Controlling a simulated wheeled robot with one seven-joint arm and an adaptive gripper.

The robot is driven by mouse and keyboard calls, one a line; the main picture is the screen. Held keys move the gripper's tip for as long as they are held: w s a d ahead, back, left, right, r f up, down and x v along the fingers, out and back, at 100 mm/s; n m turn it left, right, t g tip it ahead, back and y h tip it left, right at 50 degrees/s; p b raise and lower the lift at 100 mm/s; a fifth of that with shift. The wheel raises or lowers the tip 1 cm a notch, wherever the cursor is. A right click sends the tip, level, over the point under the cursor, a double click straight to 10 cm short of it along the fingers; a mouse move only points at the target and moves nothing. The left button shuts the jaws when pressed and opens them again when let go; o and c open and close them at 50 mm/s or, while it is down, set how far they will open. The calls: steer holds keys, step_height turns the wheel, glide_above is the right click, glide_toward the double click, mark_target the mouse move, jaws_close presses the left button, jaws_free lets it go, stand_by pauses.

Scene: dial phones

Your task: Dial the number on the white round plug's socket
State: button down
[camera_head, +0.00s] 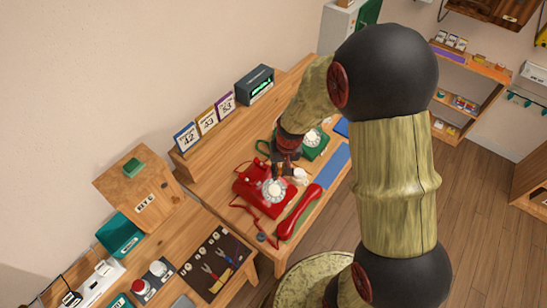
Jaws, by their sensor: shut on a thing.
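A red dial phone (251,183) stands on the wooden desk, with its pale round dial (273,190) facing up. Its red handset (300,211) lies off the phone on a green strip to the right. My gripper (290,170) is at the phone's far right side, close to the dial. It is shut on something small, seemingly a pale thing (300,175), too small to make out. A green dial phone (313,146) stands behind, partly hidden by my arm. Number cards (207,121) stand in a row at the wall. A white power strip with plugs (98,282) is at lower left.
A dark box with a green display (255,84) stands at the back. A dark mat with tools (213,263), a teal bin (120,236) and a tilted wooden board (136,190) are at left. A blue strip (332,163) lies on the desk. Floor (480,200) at right is clear.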

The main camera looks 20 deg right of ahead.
steer(key=shift+w+f, duration=0.15)
steer(key=shift+w, duration=0.05)
steer(key=shift+w+a+f+b, duration=0.25)
steer(key=shift+f+b, duration=0.2)
steer(key=shift+f, duration=0.2)
steer(key=shift+w+a+f+b, duration=0.1)
steer(key=shift+w+f+b, duration=0.1)
steer(key=shift+f+b, duration=0.4)
steer(key=shift+w+a+f+b, duration=0.25)
steer(key=shift+f+b, duration=0.1)
steer(key=shift+f, duration=0.4)
steer(key=shift+f, duration=0.1)
steer(key=shift+w+f, duration=0.1)
steer(key=shift+f, duration=0.2)
steer(key=shift+w+a+f+b, duration=0.15)
steer(key=shift+f+b, duration=0.3)
steer(key=shift+b, duration=0.1)
steer(key=shift+d+f, duration=0.1)
steer(key=shift+d, duration=0.5)
